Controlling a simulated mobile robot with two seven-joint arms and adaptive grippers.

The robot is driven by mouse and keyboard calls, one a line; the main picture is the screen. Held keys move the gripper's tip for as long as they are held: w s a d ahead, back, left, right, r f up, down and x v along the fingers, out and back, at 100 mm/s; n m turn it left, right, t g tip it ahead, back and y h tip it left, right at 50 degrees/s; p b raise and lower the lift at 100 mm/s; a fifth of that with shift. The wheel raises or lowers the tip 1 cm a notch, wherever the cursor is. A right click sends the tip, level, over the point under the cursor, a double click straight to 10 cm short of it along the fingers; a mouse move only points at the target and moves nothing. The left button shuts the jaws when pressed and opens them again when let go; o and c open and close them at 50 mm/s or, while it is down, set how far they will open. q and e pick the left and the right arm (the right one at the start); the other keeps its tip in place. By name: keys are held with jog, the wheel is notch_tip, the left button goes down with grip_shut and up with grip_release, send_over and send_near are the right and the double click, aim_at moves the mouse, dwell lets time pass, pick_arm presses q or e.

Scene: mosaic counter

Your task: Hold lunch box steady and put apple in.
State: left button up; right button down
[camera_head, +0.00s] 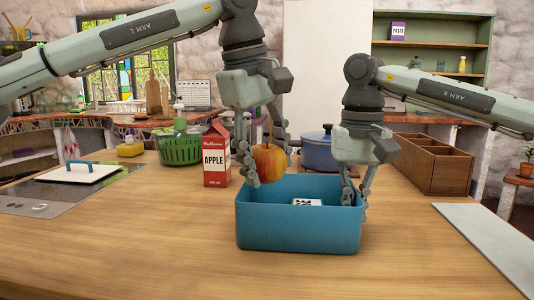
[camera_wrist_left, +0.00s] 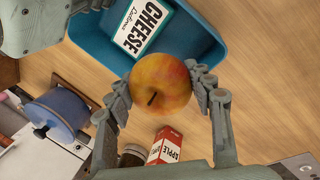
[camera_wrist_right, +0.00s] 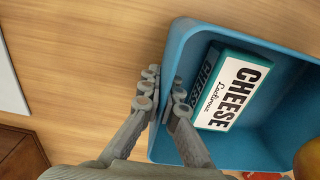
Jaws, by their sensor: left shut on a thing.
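The red-yellow apple (camera_head: 269,162) is held between the fingers of my left gripper (camera_head: 267,168), above the back left part of the blue lunch box (camera_head: 297,229). The left wrist view shows the apple (camera_wrist_left: 161,84) pinched from both sides, with the box beyond it. The open box stands on the wooden counter. My right gripper (camera_head: 356,195) is at the box's right wall, one finger inside and one outside, closed on the wall in the right wrist view (camera_wrist_right: 164,95). A cheese pack (camera_wrist_right: 231,92) lies inside the box.
A red apple juice carton (camera_head: 216,156) stands behind the box to the left, near a green basket (camera_head: 180,148). A blue pot (camera_head: 319,154) is behind the box. A wooden divided crate (camera_head: 427,165) stands at the right. The counter in front is clear.

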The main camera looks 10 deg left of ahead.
aim_at(259, 151)
pick_arm(q)
jog(key=shift+f, duration=2.35)
jog(key=o, duration=1.3)
jog(key=shift+r, duration=0.1)
jog(key=v, duration=1.2)
jog(key=shift+d, duration=0.1)
pick_arm(e)
jog(key=c, duration=1.6)
grip_release()
jog(key=shift+c, duration=0.2)
